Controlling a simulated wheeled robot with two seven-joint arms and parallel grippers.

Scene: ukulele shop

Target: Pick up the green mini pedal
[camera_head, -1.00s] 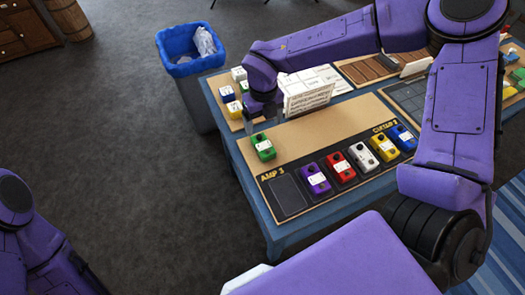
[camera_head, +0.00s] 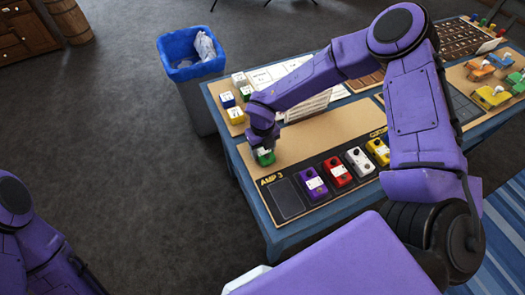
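The green mini pedal (camera_head: 266,158) sits on the bare cardboard-coloured part of the board, just above the AMP 3 label. My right gripper (camera_head: 263,149) points down directly over it and hides much of its top. The fingers reach down to the pedal's level, but I cannot tell whether they press on it or stand open around it. The pedal appears to be at board level. My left arm shows at the lower left; its gripper is out of the picture.
Purple (camera_head: 312,184), red (camera_head: 338,172), white (camera_head: 360,161) and yellow (camera_head: 379,150) pedals stand in a row right of an empty dark slot (camera_head: 283,198). A blue bin (camera_head: 190,75) stands beyond the table's left end. My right arm covers the board's right part.

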